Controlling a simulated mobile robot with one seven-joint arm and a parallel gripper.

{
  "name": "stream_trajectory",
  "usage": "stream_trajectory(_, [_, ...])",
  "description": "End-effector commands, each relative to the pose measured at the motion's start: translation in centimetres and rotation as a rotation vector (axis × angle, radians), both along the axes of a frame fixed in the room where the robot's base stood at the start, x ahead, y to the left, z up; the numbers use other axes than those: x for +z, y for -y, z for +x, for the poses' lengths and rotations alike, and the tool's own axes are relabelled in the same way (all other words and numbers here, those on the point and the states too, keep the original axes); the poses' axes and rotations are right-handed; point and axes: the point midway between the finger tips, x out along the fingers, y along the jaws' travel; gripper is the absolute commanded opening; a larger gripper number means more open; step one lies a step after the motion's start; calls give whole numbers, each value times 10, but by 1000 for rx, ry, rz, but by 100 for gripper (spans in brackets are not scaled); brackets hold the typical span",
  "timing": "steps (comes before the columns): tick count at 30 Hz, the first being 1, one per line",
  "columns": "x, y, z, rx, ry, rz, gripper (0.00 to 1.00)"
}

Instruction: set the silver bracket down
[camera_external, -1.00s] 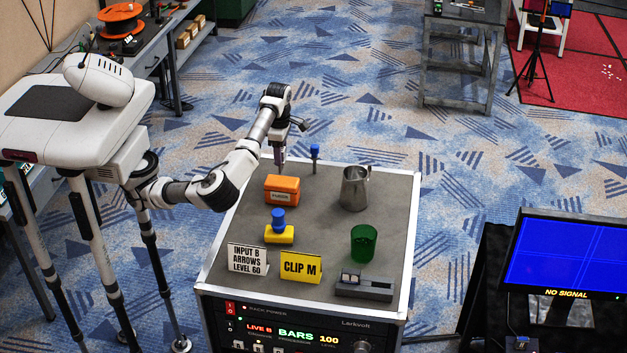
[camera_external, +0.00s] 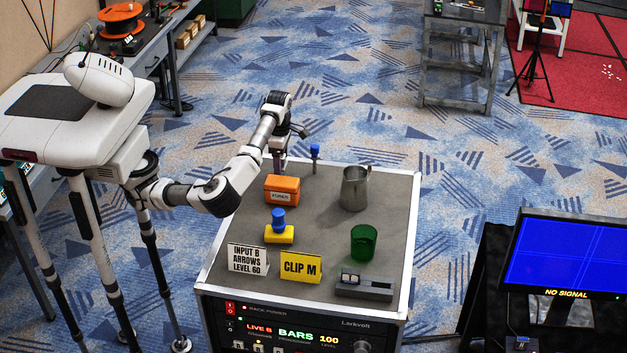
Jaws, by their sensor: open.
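My gripper (camera_external: 279,168) points down over the far left part of the cart top, just behind the orange box. It is open, though its fingertips are small and partly hidden by the box. I cannot make out a silver bracket in this view; anything at the fingertips is too small or hidden behind the orange box (camera_external: 282,190).
The cart top (camera_external: 315,220) carries a metal pitcher (camera_external: 354,188), a green cup (camera_external: 363,242), a blue-topped yellow block (camera_external: 279,232), a small blue-topped post (camera_external: 315,157), a grey device (camera_external: 364,286) and two signs (camera_external: 301,267). The middle is clear.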

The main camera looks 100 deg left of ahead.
Motion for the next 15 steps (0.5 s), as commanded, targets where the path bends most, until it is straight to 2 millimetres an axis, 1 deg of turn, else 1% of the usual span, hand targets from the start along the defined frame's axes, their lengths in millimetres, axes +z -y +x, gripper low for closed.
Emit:
stream_trajectory(3, [7,0,0,-1,2,1,72])
stream_trajectory(5, [15,0,1,-3,4,1,72])
stream_trajectory(8, [34,-1,1,-3,5,1,72])
stream_trajectory(15, [87,-1,1,-2,3,1,72])
